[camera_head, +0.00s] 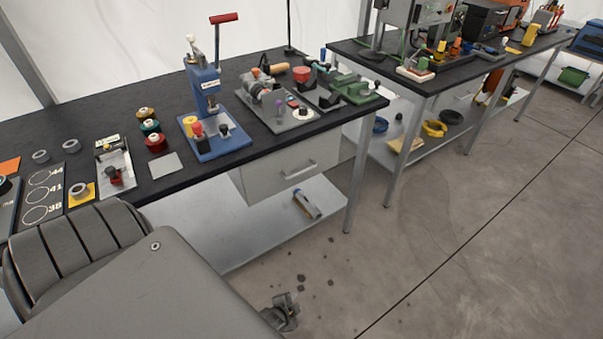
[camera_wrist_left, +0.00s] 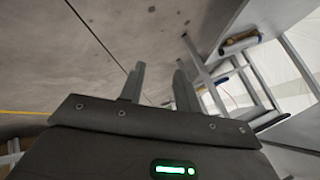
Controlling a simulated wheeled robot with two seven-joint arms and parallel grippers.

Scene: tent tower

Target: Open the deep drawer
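The drawer (camera_head: 283,170) hangs under the black-topped workbench (camera_head: 225,161) in the head view. My left gripper (camera_head: 283,313) is low over the floor at the bottom of the head view, in front of the bench and well apart from the handle. In the left wrist view its two fingers (camera_wrist_left: 158,85) stand apart with nothing between them. The drawer cannot be made out clearly in the wrist view. My right gripper is not in view.
A lower shelf (camera_head: 225,240) under the bench holds a tool (camera_head: 306,204). A bench leg (camera_head: 357,185) stands right of the drawer. A blue press (camera_head: 207,105) and several tools stand on the bench. A second bench (camera_head: 440,77) is at right.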

